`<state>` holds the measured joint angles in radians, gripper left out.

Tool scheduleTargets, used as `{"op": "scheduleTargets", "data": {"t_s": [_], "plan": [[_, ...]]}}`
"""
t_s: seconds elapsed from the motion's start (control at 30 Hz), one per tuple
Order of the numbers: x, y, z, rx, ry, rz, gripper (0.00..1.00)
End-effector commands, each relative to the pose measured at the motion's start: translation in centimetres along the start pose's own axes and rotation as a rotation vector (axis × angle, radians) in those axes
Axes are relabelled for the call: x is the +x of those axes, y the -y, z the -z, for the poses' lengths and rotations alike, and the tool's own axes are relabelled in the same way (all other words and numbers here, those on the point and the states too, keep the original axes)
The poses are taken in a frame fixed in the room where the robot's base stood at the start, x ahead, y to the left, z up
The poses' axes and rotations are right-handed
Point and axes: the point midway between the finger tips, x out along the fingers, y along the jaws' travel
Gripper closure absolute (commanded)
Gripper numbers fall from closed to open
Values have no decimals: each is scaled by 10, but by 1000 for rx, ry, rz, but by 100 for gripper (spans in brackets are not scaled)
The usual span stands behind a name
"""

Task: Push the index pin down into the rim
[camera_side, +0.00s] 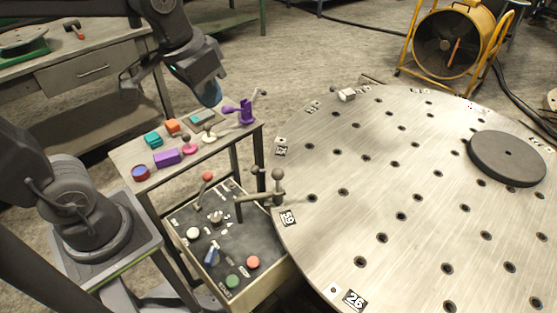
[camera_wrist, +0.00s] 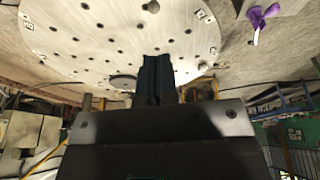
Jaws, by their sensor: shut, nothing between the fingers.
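The large round steel plate (camera_side: 400,180) has a rim with number tags and a grid of holes. A grey upright pin with a ball knob (camera_side: 278,176) stands at the plate's left rim, near the 59 tag; it looks like the index pin. I cannot tell how deep it sits. My gripper (camera_wrist: 158,60) is shut and empty in the wrist view, with the plate (camera_wrist: 110,40) beyond its fingers. In the side view my wrist is at the upper left, above the small bench and well away from the pin; the fingertips are hard to make out there.
A control box (camera_side: 225,240) with buttons and a red-knobbed lever stands left of the plate. A small bench (camera_side: 125,155) holds several coloured parts and a purple fixture (camera_side: 246,112). A black disc (camera_side: 507,158) lies on the plate. A yellow fan (camera_side: 447,45) stands behind.

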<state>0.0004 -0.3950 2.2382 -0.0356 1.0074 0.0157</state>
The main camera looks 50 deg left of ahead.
Motion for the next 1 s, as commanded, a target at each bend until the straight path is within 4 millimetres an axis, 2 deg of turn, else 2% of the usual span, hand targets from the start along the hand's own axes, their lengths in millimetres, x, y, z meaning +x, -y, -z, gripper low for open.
{"op": "scheduleTargets", "data": {"t_s": [0.1,0.27,0.5,0.73,1.0], "plan": [[13,-2,26,-2,83,-12,100],[36,-4,59,-4,184,-30,100],[83,-8,99,-8,333,-57,100],[120,-10,119,-10,429,-76,100],[132,-10,124,-11,457,-83,100]]}}
